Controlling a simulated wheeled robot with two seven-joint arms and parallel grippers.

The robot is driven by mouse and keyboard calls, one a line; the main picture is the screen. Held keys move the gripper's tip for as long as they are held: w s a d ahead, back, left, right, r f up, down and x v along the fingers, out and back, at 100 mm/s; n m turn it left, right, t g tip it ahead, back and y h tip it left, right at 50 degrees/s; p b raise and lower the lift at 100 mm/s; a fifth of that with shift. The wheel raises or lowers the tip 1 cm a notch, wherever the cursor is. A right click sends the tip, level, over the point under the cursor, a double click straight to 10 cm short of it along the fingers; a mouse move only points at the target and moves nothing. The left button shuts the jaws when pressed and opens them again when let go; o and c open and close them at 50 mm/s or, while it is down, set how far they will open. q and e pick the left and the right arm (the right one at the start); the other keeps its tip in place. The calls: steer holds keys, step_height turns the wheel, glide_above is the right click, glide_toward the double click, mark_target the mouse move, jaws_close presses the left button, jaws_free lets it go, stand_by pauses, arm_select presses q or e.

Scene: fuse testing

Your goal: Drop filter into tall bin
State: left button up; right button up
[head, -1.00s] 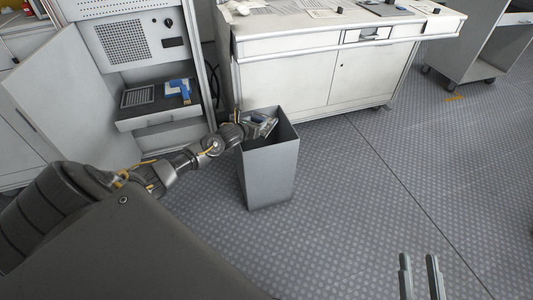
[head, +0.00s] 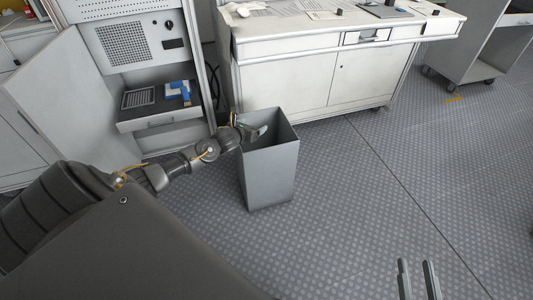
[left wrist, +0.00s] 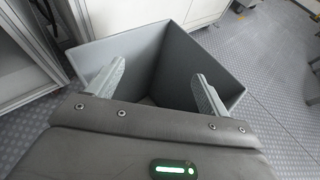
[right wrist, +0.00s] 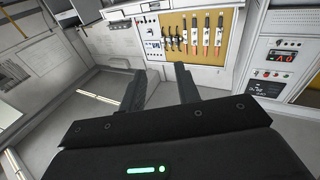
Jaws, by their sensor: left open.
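The tall grey bin (head: 268,175) stands upright on the floor, open at the top. My left gripper (head: 262,132) is at its mouth, with the fingers over the opening. In the left wrist view the left gripper (left wrist: 155,85) is open and empty, and the inside wall of the bin (left wrist: 150,55) shows between and beyond the fingers. No filter shows between the fingers; the bottom of the bin is mostly hidden. My right gripper (head: 418,280) is open and empty over bare floor, far from the bin; it also shows in the right wrist view (right wrist: 160,88).
A cabinet's pulled-out drawer (head: 160,118) holds a grey framed grille (head: 138,97) and a blue and white item (head: 178,94). A white workbench (head: 330,70) stands behind the bin. A grey cart (head: 480,50) is at the far right. The floor right of the bin is clear.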

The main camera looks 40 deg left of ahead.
arm_select(q)
steer(key=p+v, duration=0.1)
steer(key=v, duration=0.7)
steer(key=shift+r+p, duration=0.15)
steer(key=shift+p, duration=0.25)
arm_select(e)
steer(key=d+f+m+g+h, duration=0.1)
steer(key=d+f+g+h, duration=0.3)
steer(key=f, duration=0.3)
steer(key=shift+d+f+m, duration=0.15)
steer(key=shift+d+m, duration=0.15)
arm_select(q)
steer(key=shift+s, duration=0.15)
